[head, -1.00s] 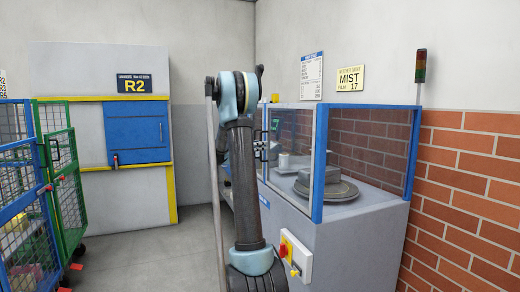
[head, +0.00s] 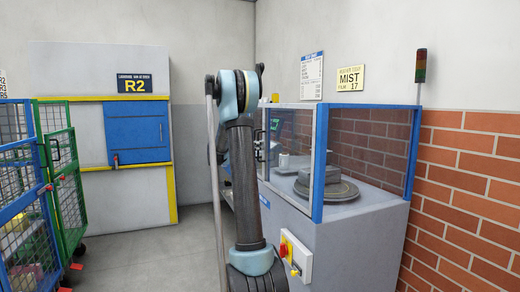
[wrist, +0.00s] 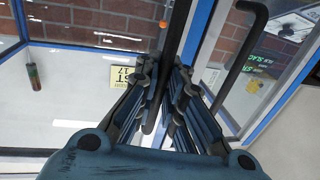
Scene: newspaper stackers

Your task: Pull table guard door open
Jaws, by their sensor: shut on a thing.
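The table guard (head: 318,165) is a clear enclosure with blue posts on a grey cabinet, right of my arm in the head view. Its left-facing clear panels (head: 298,130) look closed, though my arm hides part of that side. My gripper (head: 260,150) is at that side, mostly hidden behind my arm. In the wrist view my gripper (wrist: 163,100) is shut on a dark upright bar handle (wrist: 180,25), beside a blue frame post (wrist: 205,30). A second dark bent bar (wrist: 240,60) stands to the right, apart from the fingers.
A round grey turntable (head: 327,190) sits inside the guard. A switch box (head: 296,256) with a red knob is on the cabinet front. Green and blue mesh carts (head: 62,165) stand at left, before a blue hatch (head: 136,133). Floor between is clear.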

